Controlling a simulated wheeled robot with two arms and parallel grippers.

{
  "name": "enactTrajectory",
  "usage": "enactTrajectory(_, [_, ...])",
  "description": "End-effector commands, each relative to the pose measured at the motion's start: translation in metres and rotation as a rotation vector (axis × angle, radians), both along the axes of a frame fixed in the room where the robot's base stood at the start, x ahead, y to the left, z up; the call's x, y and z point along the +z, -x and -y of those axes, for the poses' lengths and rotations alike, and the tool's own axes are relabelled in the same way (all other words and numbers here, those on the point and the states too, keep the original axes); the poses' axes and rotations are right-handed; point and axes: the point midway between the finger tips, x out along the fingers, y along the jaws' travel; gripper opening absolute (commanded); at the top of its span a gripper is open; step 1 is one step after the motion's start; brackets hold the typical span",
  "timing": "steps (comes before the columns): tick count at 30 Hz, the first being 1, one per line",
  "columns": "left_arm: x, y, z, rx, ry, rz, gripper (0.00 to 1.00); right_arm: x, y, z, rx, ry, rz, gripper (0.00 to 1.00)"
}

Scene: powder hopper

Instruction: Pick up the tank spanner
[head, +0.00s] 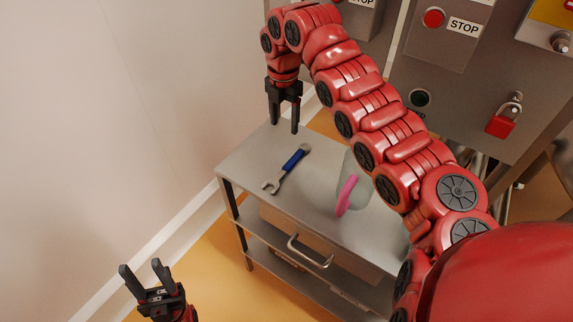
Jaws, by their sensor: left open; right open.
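The tank spanner (287,168) lies flat on the grey metal trolley's top (237,163). It has a blue handle and a grey open-ended head that points to the lower left in the head view. My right gripper (284,129) is open and empty, pointing down above the far left part of the trolley top, just behind and above the spanner's handle end. It does not touch the spanner. My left gripper (143,272) is open and empty at the lower left, away from the trolley and pointing up in the picture.
A pink-handled item (346,194) lies on the trolley right of the spanner, partly behind my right arm. The trolley has lower shelves and a metal handle (310,252). Grey cabinets with STOP buttons (433,18) and a red padlock (501,126) stand behind. A pale wall is left.

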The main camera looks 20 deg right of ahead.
Motion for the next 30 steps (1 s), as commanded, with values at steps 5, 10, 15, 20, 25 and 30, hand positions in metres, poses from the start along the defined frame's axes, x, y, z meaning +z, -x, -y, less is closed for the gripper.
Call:
enactTrajectory(5, [0.005,0.000,0.000,0.000,0.000,0.000,0.50,-0.024,0.001,-0.002,0.003,-0.007,-0.004,0.65])
enactTrajectory(10, [0.014,0.000,0.000,0.000,0.000,0.000,0.50,-0.050,0.001,-0.001,-0.001,-0.009,-0.007,0.65])
enactTrajectory(15, [0.031,0.000,0.000,0.000,0.000,0.000,0.50,-0.088,0.002,-0.001,0.000,-0.005,-0.008,0.65])
enactTrajectory(20, [0.037,0.000,0.000,0.000,0.000,0.000,0.50,-0.111,0.001,-0.001,0.000,-0.004,-0.003,0.65])
enactTrajectory(25, [0.042,0.000,0.000,0.000,0.000,0.000,0.50,-0.120,0.000,0.000,0.000,-0.003,0.001,0.65])
enactTrajectory(30, [0.062,0.000,0.000,0.000,0.000,0.000,0.50,-0.137,0.003,0.003,-0.001,-0.007,-0.002,0.65])
